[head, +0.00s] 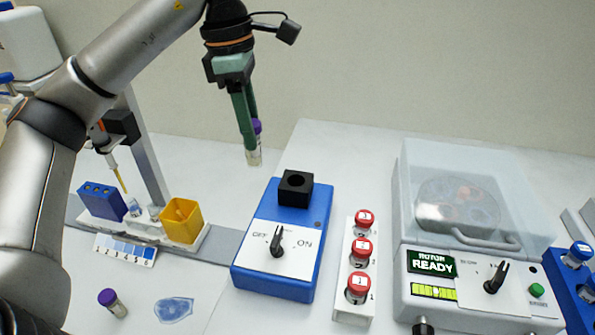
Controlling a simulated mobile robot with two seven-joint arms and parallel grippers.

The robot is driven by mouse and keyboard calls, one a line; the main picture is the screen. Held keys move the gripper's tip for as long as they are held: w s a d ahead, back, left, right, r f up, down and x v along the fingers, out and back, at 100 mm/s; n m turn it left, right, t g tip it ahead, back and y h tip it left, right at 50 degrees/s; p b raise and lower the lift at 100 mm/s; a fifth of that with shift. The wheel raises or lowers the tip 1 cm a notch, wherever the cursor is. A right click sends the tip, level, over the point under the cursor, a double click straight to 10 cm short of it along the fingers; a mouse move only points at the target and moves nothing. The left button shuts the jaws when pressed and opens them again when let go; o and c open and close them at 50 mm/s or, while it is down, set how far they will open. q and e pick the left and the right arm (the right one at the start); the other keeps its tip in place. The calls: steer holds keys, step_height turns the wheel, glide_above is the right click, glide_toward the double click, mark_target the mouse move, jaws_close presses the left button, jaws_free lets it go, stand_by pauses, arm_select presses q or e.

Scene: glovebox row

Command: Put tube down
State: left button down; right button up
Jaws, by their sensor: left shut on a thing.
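My left gripper (249,136) is shut on a clear tube with a purple cap (256,146). It holds the tube roughly upright in the air, above the bench behind the blue mixer; the fingers hide part of the tube. A second purple-capped tube (113,303) is at the lower left, leaning or lying on the bench. The blue mixer (279,240) has a black holder (295,187) with a round hole on top, and a knob between OFF and ON markings. My right gripper is not in view.
A white rack (354,314) holds red-capped tubes. A centrifuge with a clear lid (455,205) and a ROTOR READY display stands to the right. A blue rack (570,290) is at the right edge. A yellow bin (182,220) stands at left, and a blue patch (174,310) lies on the bench.

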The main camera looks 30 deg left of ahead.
arm_select(q)
steer(key=w+d+f, duration=0.1)
steer(key=w+f, duration=0.1)
steer(key=f, duration=0.1)
steer(key=w+d+f, duration=0.2)
steer(key=f, duration=0.1)
steer(key=w+d+f+b, duration=0.1)
steer(key=w+f, duration=0.1)
steer(key=f, duration=0.1)
steer(key=shift+w+d+f, duration=0.1)
steer(key=shift+d+f, duration=0.15)
steer(key=shift+d, duration=0.15)
steer(key=shift+f, duration=0.4)
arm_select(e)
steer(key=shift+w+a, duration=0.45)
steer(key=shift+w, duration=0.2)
arm_select(q)
steer(key=shift+f, duration=0.2)
steer(key=shift+c, duration=2.2)
jaws_free()
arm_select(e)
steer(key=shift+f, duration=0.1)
